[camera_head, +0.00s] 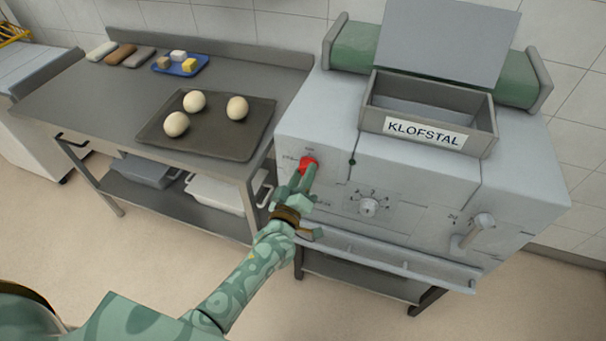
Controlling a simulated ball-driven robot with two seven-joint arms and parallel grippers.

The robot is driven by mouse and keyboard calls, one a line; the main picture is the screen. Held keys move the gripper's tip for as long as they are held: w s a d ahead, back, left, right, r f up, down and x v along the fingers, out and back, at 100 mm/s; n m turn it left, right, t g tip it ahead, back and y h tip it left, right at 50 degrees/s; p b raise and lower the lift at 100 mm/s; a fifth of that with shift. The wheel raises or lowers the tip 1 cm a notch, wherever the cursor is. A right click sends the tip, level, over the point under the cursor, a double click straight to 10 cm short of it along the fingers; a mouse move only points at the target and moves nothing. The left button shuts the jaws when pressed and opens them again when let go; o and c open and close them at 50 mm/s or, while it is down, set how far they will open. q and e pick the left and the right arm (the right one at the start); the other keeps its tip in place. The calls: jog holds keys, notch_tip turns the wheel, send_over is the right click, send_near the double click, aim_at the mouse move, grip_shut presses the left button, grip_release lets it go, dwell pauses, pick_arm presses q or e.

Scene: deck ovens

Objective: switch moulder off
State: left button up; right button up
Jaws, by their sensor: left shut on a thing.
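The moulder (315,115) is a large pale grey machine on the right, with a hopper labelled KLOFSTAL on top. A red switch knob (308,162) is on the left of its front panel. My left gripper (304,174) is at the red knob, shut on it; its fingers hide the knob's lower part. Small lettering around the knob is too small to read. A round dial (368,207) sits in the middle of the panel and a lever (477,229) is at the right. My right gripper is not in view.
A steel table (85,105) stands left of the moulder. On it are a dark tray (215,143) with three dough balls, a blue tray (190,69) with small blocks, and several loaf-shaped pieces (121,54). A rail (395,262) runs below the moulder's panel. Floor is free in front.

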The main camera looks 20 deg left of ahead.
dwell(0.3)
pick_arm(q)
jog(key=o, duration=1)
jog(key=s+f, duration=0.1)
jog(key=s, duration=1.5)
jog(key=shift+a+f+p, duration=0.25)
jog(key=shift+f+p, duration=0.15)
jog(key=shift+s, duration=0.1)
